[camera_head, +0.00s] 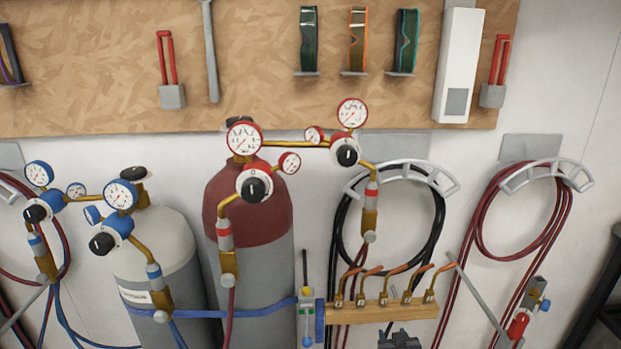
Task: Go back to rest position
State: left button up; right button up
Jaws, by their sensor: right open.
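A small dark grey part at the bottom edge, right of centre, appears to be the top of my right gripper (399,340). It is cut off by the frame, and its fingers are hard to make out. Nothing is seen held in it. It shows just below the wooden rack (392,313) with several brass torch tips. I cannot tell whether it touches the rack. My left gripper is not in view.
A grey and maroon gas cylinder (262,265) and a white-topped cylinder (160,240) with gauges stand at left. Coiled black hose (437,225) and red hose (480,235) hang on the wall. A wooden tool board (260,85) spans the top. A dark frame (600,295) stands at right.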

jog(key=s+a+r+n+g+y+p, duration=0.1)
jog(key=s+a+r+g, duration=0.15)
jog(key=s, duration=0.75)
jog(key=s+a+r+g+y+p, duration=0.1)
jog(key=s+a+g, duration=0.3)
jog(key=s, duration=0.6)
jog(key=s+a+r+n+g+p, duration=0.1)
jog(key=s+a+g, duration=0.2)
jog(key=s, duration=0.7)
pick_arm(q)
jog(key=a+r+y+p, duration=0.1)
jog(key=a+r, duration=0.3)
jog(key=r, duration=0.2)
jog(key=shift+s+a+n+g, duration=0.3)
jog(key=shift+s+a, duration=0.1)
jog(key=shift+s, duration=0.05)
pick_arm(e)
jog(key=s+a+f+g, duration=0.1)
jog(key=s+f, duration=0.2)
jog(key=s, duration=0.9)
jog(key=shift+s+a+f+g+y, duration=0.15)
jog(key=shift+s+g+y, duration=0.05)
jog(key=shift+g+y, duration=0.15)
